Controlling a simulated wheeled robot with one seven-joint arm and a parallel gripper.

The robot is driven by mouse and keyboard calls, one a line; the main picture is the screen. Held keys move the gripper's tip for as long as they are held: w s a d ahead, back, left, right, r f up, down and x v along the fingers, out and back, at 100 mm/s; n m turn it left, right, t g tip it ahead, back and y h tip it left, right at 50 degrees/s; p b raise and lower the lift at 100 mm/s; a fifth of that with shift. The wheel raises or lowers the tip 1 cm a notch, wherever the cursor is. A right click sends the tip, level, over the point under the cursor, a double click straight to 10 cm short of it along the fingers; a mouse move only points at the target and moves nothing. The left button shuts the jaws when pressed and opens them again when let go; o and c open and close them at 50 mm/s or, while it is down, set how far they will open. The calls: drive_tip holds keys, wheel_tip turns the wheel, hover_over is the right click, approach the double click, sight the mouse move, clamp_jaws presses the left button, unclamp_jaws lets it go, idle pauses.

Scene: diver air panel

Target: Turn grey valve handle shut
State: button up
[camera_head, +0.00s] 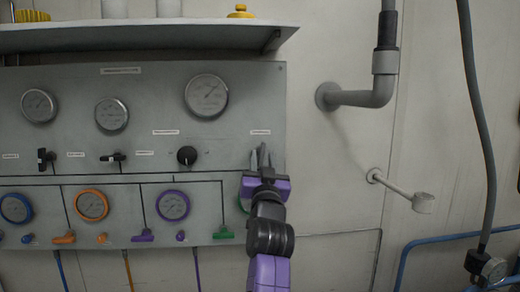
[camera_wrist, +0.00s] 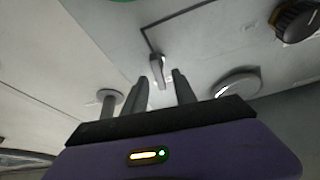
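The grey valve handle (camera_wrist: 157,70) is a small lever on the grey panel (camera_head: 60,85). In the wrist view it stands between the two fingertips of my gripper (camera_wrist: 160,80), with gaps showing on both sides. In the head view my gripper (camera_head: 262,158) is at the panel's right edge, under a small label, with its fingers apart around the grey handle (camera_head: 262,151). My gripper hides the handle's lower part and most of a green-rimmed gauge below it. I cannot tell how deep the handle sits between the fingers.
A black knob (camera_head: 187,156) and a large gauge (camera_head: 207,95) are left of my gripper. Two black valve handles sit farther left. A grey pipe (camera_head: 365,97) and a wall rod (camera_head: 400,190) stick out on the right. A shelf (camera_head: 140,38) juts out above.

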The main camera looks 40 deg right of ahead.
sight(262, 154)
drive_tip(key=shift+p+x, duration=0.35)
drive_tip(key=shift+x, duration=1.4)
clamp_jaws()
